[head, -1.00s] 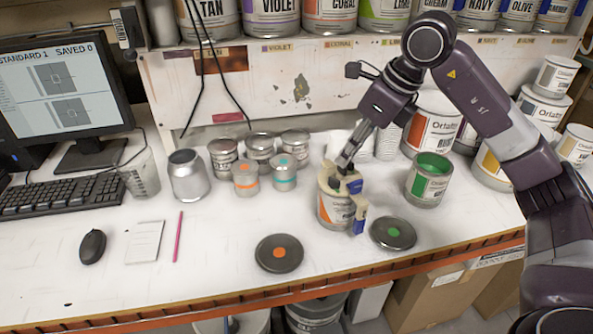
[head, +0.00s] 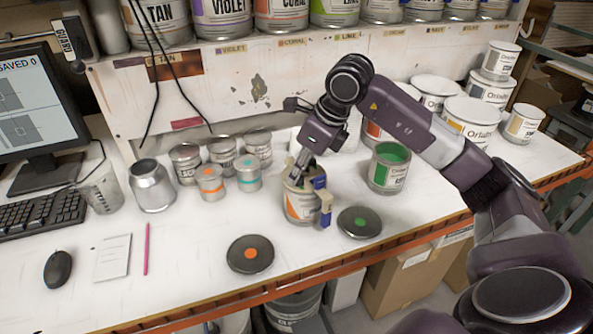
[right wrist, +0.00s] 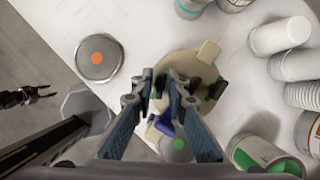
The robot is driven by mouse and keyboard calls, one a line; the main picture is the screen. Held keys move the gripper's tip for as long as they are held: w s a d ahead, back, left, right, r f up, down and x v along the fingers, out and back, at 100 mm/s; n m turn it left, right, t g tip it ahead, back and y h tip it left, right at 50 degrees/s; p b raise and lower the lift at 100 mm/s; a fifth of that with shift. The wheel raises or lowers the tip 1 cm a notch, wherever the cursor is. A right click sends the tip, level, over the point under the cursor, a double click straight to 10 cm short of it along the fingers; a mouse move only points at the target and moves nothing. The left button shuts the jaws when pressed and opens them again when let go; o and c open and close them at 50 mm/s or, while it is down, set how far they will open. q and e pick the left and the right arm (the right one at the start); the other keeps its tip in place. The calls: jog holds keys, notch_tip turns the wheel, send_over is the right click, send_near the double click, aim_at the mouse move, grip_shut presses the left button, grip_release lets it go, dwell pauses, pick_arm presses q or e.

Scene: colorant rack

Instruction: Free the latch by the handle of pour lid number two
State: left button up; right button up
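A can with an orange label (head: 300,205) stands near the bench's front edge. A cream pour lid sits on it, with a blue spout-like part (head: 325,208) hanging at its right side. In the right wrist view the cream lid (right wrist: 182,64) has a light tab, dark green pieces and a blue part (right wrist: 165,127). My right gripper (head: 298,178) is low over the lid. In its wrist view the fingers (right wrist: 162,85) are apart, over the lid's middle; contact is unclear. No number is readable on the lid. My left gripper (right wrist: 42,93) shows small at the wrist view's left edge, its fingers apart.
A lid with an orange dot (head: 250,254) lies left of the can, and one with a green dot (head: 359,222) lies close on its right. An open can of green paint (head: 388,168) stands behind right. Small tins (head: 210,182) stand behind left.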

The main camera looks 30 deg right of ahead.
grip_shut()
jog(key=shift+n, duration=0.3)
jog(key=n+g+y, duration=0.1)
jog(key=n, duration=0.2)
jog(key=shift+b, duration=0.4)
jog(key=n+g+y, duration=0.1)
jog(key=n, duration=0.2)
jog(key=shift+a+r+n, duration=0.1)
jog(key=shift+n, duration=0.2)
jog(key=shift+n+g, duration=0.6)
jog(key=shift+n, duration=0.9)
jog(key=shift+s, duration=0.1)
